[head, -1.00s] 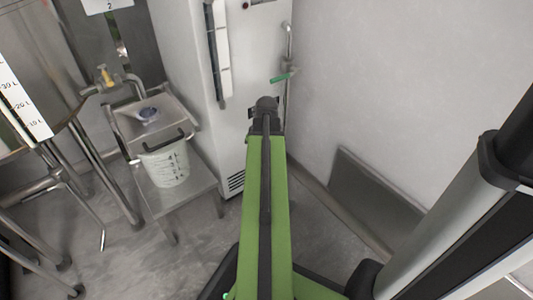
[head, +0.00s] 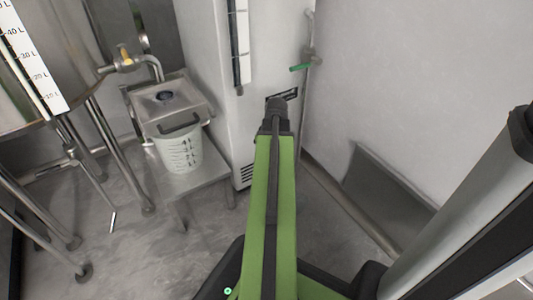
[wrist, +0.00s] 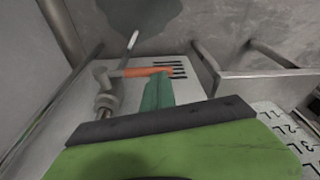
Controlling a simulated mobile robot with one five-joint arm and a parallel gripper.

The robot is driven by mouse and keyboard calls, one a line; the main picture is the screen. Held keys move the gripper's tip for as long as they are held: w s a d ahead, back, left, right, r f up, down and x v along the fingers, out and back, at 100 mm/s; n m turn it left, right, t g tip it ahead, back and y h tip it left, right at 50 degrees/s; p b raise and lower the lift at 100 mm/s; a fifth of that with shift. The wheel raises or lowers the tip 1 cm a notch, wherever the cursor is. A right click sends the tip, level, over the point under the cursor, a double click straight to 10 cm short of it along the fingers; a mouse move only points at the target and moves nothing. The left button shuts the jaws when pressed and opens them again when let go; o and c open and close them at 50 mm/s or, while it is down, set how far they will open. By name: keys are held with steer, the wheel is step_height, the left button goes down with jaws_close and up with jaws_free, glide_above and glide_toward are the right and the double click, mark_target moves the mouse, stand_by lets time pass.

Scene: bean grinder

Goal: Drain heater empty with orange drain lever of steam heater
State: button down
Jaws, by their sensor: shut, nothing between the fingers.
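The orange drain lever (wrist: 146,71) shows in the wrist view, pointing right from a metal valve (wrist: 105,100). My gripper (wrist: 158,80) has its teal fingers shut with nothing between them. The fingertips lie just below the lever's outer part in the picture and overlap it; I cannot tell whether they touch it. The white cabinet that appears to be the steam heater (head: 275,50) stands ahead in the head view, with my arm's end in front of its lower part. The orange lever and my fingertips are hidden from the head view behind my arm.
A green lever (head: 301,67) sits on a wall pipe right of the cabinet. A grey panel (head: 390,185) leans at the right wall.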

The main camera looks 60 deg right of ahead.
steer(key=shift+w, duration=0.1)
stand_by(0.4)
steer(key=shift+a+r, duration=0.1)
steer(key=shift+r, duration=0.1)
steer(key=a+r+p, duration=0.4)
steer(key=r+p, duration=0.4)
steer(key=p, duration=0.1)
steer(key=shift+a+r, duration=0.2)
steer(key=shift+a, duration=0.05)
